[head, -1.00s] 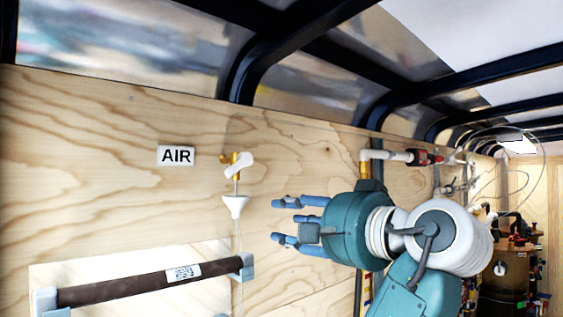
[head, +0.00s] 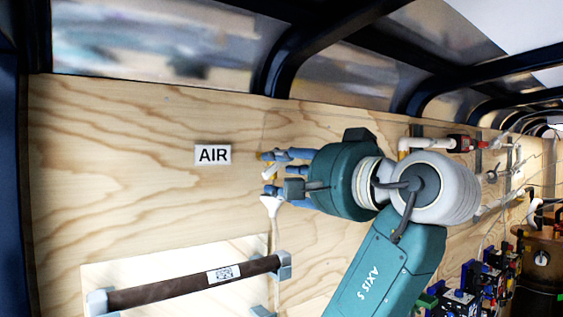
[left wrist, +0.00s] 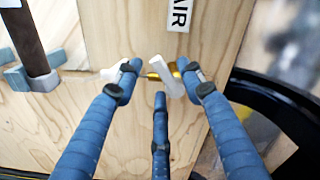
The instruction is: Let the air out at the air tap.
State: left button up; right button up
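The air tap has a brass body (left wrist: 158,66) and a white lever (left wrist: 170,80). It sits on the plywood wall beside the AIR sign (head: 213,154). My left gripper (head: 268,172) is at the tap and partly hides it in the head view. In the left wrist view my left gripper (left wrist: 160,78) is open, its fingertips spread around the white lever. I cannot tell whether a finger touches it. A white funnel (head: 271,205) hangs below the tap, with a thin tube under it. My right gripper is not in view.
A dark brown bar (head: 180,286) in grey-blue brackets is mounted on the wall below left. White pipework with a red part (head: 462,143) is on the wall to the right. Several machines stand farther right. The wall left of the sign is clear.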

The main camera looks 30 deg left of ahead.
pick_arm(q)
jog(key=shift+w+a, duration=0.1)
jog(key=shift+a, duration=0.05)
grip_shut()
jog(key=shift+f, duration=0.1)
